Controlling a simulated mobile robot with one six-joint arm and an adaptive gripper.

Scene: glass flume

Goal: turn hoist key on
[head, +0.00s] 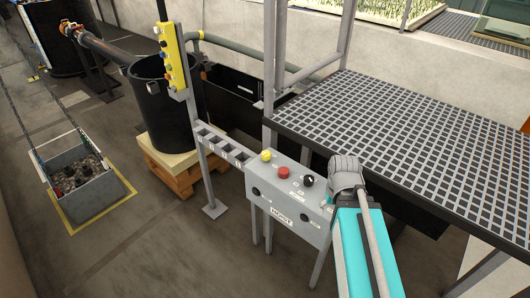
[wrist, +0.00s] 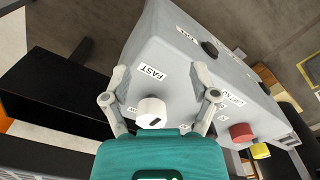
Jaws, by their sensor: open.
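The grey hoist control box (head: 262,207) stands on legs in the middle of the head view, with a HOIST label on its front. Its top carries a black knob (head: 308,181). My gripper (head: 347,183) is over the box's right end. In the wrist view my gripper (wrist: 161,85) is open, its fingers apart above the box top, beside a FAST label. A white round knob (wrist: 152,112) with a dark slot shows between the finger bases. Two dark round fittings, one nearer (wrist: 209,48), sit along the box's front side. I cannot tell which fitting is the hoist key.
A red button (head: 284,172) and a yellow button (head: 266,155) are on the box's top. A grated platform (head: 400,130) stands close on the right, with grey posts behind the box. A yellow button pendant (head: 173,60) and a black tub (head: 160,110) stand at left.

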